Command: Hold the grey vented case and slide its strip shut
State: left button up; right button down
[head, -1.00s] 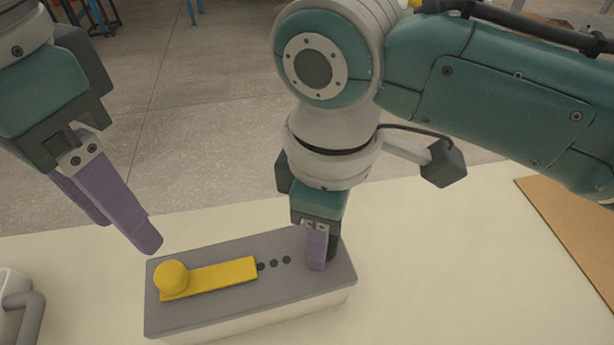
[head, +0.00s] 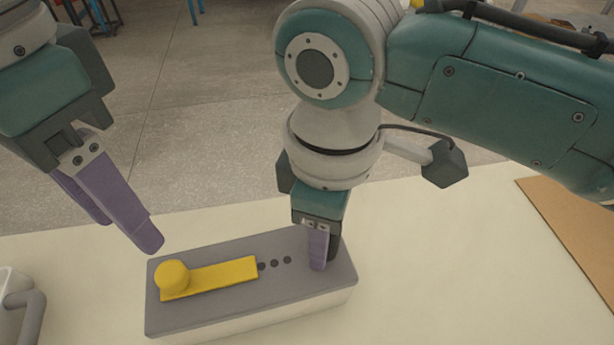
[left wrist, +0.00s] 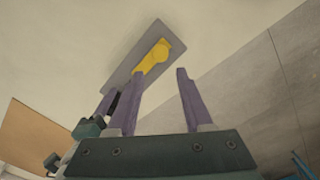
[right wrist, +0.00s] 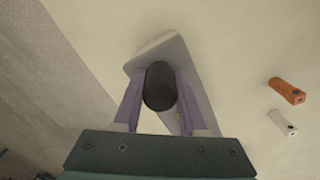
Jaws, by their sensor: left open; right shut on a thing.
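The grey vented case (head: 210,312) lies on the table, with a grey top and paler sides. Its yellow strip (head: 215,277) lies along the left part of the top, with a round yellow knob (head: 172,276) at its left end. My right gripper (head: 322,262) is shut on a dark upright grip at the case's right end; the right wrist view shows this grip (right wrist: 160,87) between the fingers. My left gripper (head: 128,232) is open and empty, above and left of the knob. The left wrist view also shows the strip (left wrist: 152,57).
A brown board (head: 575,235) lies at the table's right. A white object with a grey handle (head: 22,305) is at the left edge. The right wrist view shows an orange piece (right wrist: 287,91) and a white piece (right wrist: 282,121) on the table. Bare table surrounds the case.

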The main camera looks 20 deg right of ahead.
aim_at(168, 272)
pick_arm(q)
jog(key=shift+o, duration=1.3)
notch_tip(168, 272, down, 11)
jog(key=m, duration=0.7)
grip_shut()
dwell(0.6)
